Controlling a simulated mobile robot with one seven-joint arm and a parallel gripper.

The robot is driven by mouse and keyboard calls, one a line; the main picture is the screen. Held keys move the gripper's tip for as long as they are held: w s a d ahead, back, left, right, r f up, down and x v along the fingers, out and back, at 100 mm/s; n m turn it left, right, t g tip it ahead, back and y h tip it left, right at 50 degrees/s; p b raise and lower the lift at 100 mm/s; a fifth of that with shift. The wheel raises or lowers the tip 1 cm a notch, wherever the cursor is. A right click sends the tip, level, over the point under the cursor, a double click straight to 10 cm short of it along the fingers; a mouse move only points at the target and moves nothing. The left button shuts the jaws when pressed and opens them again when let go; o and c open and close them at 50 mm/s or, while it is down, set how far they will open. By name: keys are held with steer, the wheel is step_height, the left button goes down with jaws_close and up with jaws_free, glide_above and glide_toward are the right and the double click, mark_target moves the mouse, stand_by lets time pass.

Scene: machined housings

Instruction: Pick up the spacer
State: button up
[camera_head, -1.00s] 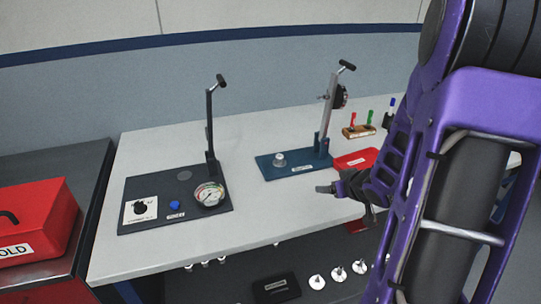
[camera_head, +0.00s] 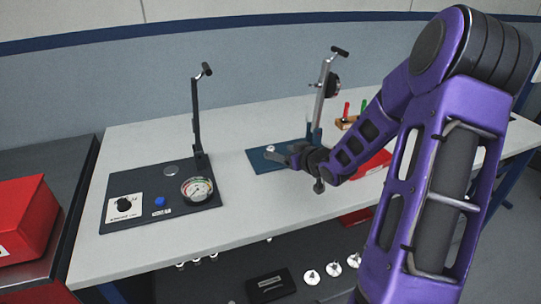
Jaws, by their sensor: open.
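A small silvery round part (camera_head: 270,149) sits on the blue base plate (camera_head: 257,162) of the right-hand lever press. It may be the spacer, but I cannot tell for sure. My gripper (camera_head: 279,156) is over the front of the blue plate, right beside this part in the picture, and hides some of the plate. The fingers are small and dark here. The gripper is open, and nothing shows between its fingers. Whether it touches the part is not clear.
The right press's upright lever (camera_head: 322,95) stands close behind my gripper. A black lever fixture (camera_head: 135,180) with a pressure gauge (camera_head: 197,189) is on the left. A red tray (camera_head: 374,163) lies partly behind my arm. Several white round parts (camera_head: 333,269) are on the lower shelf.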

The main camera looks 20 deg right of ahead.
mark_target(273, 150)
steer(key=shift+f+b+x, duration=0.15)
steer(key=shift+b+x, duration=0.2)
steer(key=shift+x, duration=1.35)
steer(key=shift+f+b+x, duration=0.1)
steer(key=shift+b+x, duration=0.2)
steer(key=shift+x, duration=1.45)
steer(key=shift+s+d, duration=0.15)
jaws_close()
